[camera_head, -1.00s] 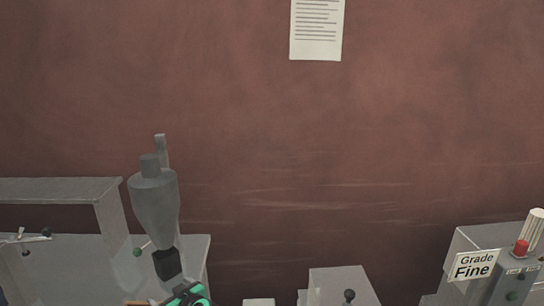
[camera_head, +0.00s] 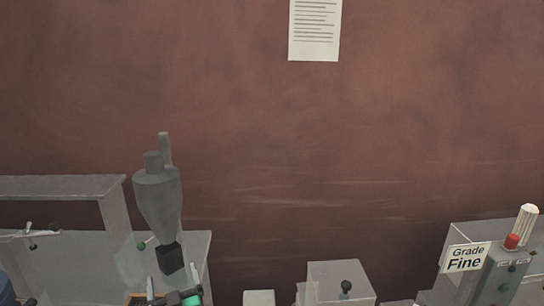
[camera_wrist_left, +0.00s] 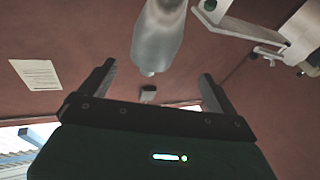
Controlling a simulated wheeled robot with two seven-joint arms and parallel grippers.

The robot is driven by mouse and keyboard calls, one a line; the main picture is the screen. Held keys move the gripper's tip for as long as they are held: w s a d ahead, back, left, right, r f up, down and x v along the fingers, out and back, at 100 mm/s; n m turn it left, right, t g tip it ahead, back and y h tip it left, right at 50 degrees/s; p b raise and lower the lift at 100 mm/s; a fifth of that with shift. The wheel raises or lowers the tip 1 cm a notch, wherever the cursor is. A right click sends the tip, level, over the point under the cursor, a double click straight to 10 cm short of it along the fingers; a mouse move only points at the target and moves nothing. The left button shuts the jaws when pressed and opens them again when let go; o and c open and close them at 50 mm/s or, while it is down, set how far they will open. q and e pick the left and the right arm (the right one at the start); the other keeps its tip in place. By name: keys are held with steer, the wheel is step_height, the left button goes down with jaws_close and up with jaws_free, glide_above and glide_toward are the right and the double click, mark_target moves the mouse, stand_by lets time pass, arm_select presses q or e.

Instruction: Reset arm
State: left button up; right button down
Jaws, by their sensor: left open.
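My left gripper (camera_head: 172,297) shows at the bottom edge of the head view, just below the grey hopper of the powder filler (camera_head: 158,200); most of it is cut off by the frame. In the left wrist view, my left gripper (camera_wrist_left: 157,82) has its two dark fingers spread wide apart with nothing between them. The pale lower end of the hopper (camera_wrist_left: 160,38) appears beyond the fingers, apart from them. My right gripper is in neither view.
A grey frame (camera_head: 60,187) with a small lever stands at the left. A grey box with a dark knob (camera_head: 340,283) is at bottom centre. A machine labelled "Grade Fine" (camera_head: 466,258) stands at the right. A paper sheet (camera_head: 314,30) hangs on the brown wall.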

arm_select(q)
steer(key=s+d+f+m+g+h, duration=0.2)
steer(key=s+d+f+m+h, duration=0.1)
steer(key=s+d+m+h, duration=0.4)
steer(key=s+d+f+m+g+h, duration=0.2)
steer(key=s+d+f+m+h, duration=0.2)
steer(key=s+d+m+h, duration=0.35)
steer(key=s+a+f+n+g+y, duration=0.2)
steer(key=s+a+f+g, duration=0.15)
steer(key=s, duration=0.45)
steer(key=s+a+f+n+g+y, duration=0.2)
steer(key=s+a+f+g, duration=0.15)
steer(key=s, duration=0.35)
steer(key=s+a+f+n+g+y, duration=0.2)
steer(key=s+a+g, duration=0.2)
steer(key=s, duration=0.4)
step_height(320, 180, down, 31)
steer(key=s+g, duration=0.1)
steer(key=g, duration=0.1)
steer(key=s+a+f, duration=0.2)
steer(key=s+f, duration=0.7)
steer(key=f, duration=0.1)
steer(key=s+a+f, duration=0.2)
steer(key=s+f, duration=0.8)
steer(key=shift+g, duration=0.4)
